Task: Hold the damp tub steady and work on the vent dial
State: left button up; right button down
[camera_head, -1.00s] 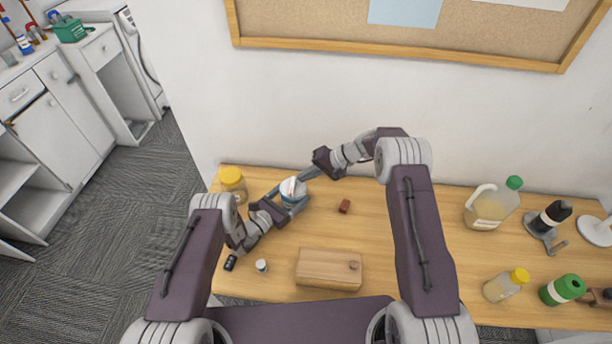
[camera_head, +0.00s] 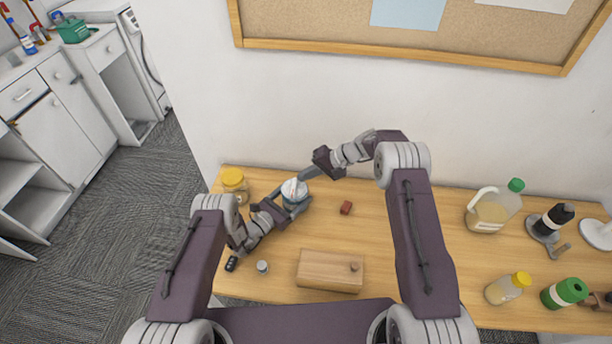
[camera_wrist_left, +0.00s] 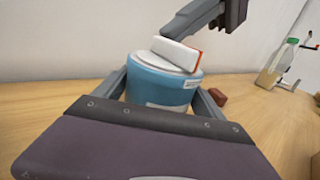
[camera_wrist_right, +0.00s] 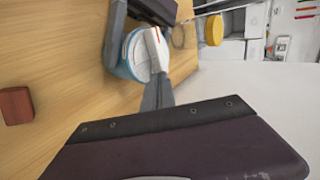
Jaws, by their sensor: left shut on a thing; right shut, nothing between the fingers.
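The damp tub (camera_head: 291,201) is blue with a white lid and stands near the table's back left. It also shows in the left wrist view (camera_wrist_left: 160,88). My left gripper (camera_head: 294,207) is shut around the tub's sides, one finger on each side. The vent dial (camera_wrist_left: 176,53) is a raised white bar with a red mark on the lid; the right wrist view shows it too (camera_wrist_right: 153,50). My right gripper (camera_head: 302,177) is shut and empty, its tips close beside the dial. I cannot tell whether they touch it.
A yellow-lidded jar (camera_head: 234,181) stands left of the tub. A dark red block (camera_head: 346,208) lies to its right. A wooden box (camera_head: 330,271), a small grey-white cylinder (camera_head: 262,267) and a black fob (camera_head: 231,264) are nearer the front. Bottles (camera_head: 492,212) stand at the right.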

jog(key=shift+w+a, duration=0.15)
jog(key=shift+w, duration=0.1)
jog(key=shift+w+a, duration=0.7)
jog(key=shift+a, duration=0.25)
dwell(1.1)
